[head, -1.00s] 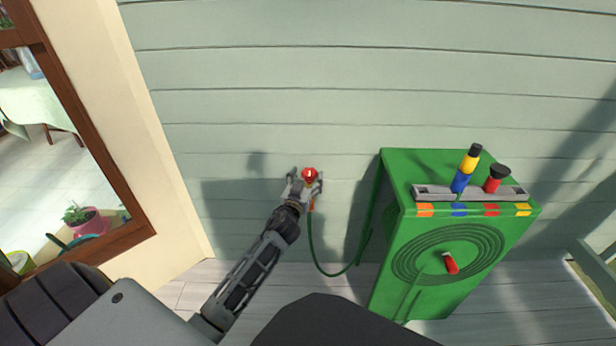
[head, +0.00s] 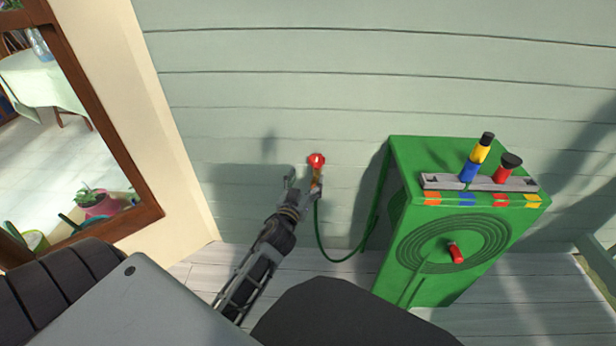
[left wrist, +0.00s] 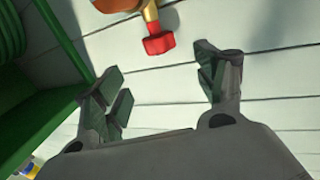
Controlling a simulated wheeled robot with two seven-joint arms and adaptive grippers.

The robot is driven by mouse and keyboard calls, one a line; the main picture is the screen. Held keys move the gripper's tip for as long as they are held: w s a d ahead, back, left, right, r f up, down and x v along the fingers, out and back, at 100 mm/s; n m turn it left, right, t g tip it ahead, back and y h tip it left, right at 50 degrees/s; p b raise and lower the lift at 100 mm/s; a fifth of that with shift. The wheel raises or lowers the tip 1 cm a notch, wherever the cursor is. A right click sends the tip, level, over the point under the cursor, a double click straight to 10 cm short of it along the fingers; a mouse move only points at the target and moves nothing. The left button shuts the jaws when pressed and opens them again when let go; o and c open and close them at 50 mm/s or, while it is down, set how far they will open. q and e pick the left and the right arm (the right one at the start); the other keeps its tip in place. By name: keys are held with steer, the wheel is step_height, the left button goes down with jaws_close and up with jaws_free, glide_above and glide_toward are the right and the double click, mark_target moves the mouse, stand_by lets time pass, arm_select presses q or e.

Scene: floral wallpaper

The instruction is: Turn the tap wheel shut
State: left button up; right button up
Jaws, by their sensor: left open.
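The red tap wheel (head: 316,160) sits on a brass tap (head: 317,182) at the pale green board wall. My left gripper (head: 305,186) is open and empty, just below and left of the wheel in the head view. In the left wrist view the red wheel (left wrist: 159,44) is beyond the spread fingers (left wrist: 165,82), apart from them, with the brass stem (left wrist: 151,14) above it. One finger partly overlaps the tap in the head view, and I cannot tell whether they touch. My right gripper is not in view.
A green hose (head: 334,258) hangs from the tap toward a green hose-reel cabinet (head: 400,240) on the right. Bottle-like fittings (head: 475,160) stand on its grey top rack. A wooden-framed opening (head: 140,215) is at left. Bare wall lies above the tap.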

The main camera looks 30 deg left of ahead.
arm_select(q)
steer(key=shift+s+d, duration=0.1)
steer(key=shift+s, duration=0.5)
stand_by(0.4)
